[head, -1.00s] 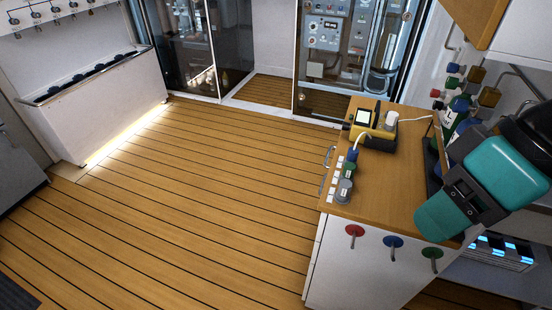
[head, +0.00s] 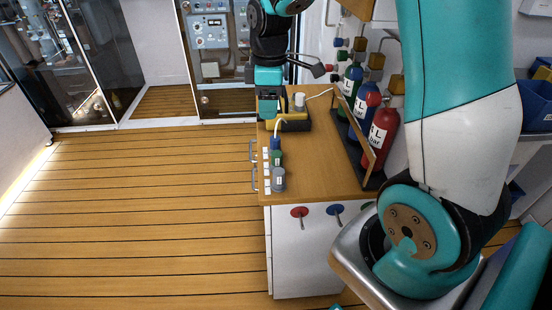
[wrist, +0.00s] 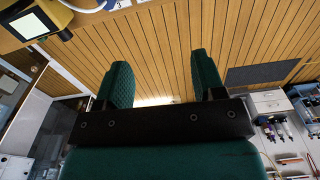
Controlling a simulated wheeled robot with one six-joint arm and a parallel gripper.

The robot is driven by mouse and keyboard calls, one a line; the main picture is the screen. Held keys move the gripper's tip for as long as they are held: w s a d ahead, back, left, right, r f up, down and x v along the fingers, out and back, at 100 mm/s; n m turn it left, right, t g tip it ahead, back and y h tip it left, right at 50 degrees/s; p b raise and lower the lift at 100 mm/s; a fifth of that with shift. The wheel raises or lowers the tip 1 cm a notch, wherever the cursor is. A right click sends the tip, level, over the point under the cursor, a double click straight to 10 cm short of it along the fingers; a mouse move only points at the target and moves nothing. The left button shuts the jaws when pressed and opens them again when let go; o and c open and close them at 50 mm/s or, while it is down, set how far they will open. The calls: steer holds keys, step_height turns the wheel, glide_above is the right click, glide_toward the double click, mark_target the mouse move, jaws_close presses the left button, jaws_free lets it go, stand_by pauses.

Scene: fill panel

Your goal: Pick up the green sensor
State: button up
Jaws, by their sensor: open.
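The green sensor (head: 276,157) is a small upright cylinder on the wooden bench top in the head view. It stands between a blue sensor (head: 275,143) behind it and a grey sensor (head: 279,181) in front. I do not see it in the wrist view. My gripper (wrist: 163,80) is open, with two dark green fingers apart and nothing between them in the wrist view. In the head view the end of my arm hangs at the far end of the bench, by the yellow analyser (head: 290,124), beyond the sensors; its fingertips are not clear there.
Green, blue and red gas cylinders (head: 382,140) stand in a rack on the bench's right. White labels (head: 267,172) line the left edge. A pale tube bends over by the blue sensor. The bench front carries red (head: 299,211) and blue (head: 336,209) valve handles. The floor (head: 130,220) at left is clear.

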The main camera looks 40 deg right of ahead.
step_height(320, 180, down, 2)
steer(key=w+d, duration=0.1)
steer(key=d, duration=0.2)
glide_toward(277, 154)
steer(key=f, duration=0.2)
steer(key=f+p, duration=0.1)
steer(key=f, duration=0.2)
steer(key=shift+w+a+f, duration=0.2)
steer(key=shift+w, duration=0.05)
step_height(277, 154, down, 6)
steer(key=shift+s+d+r+p, duration=0.1)
steer(key=shift+s+r+p, duration=0.1)
steer(key=shift+p, duration=0.3)
steer(key=shift+c, duration=0.3)
steer(key=c, duration=1)
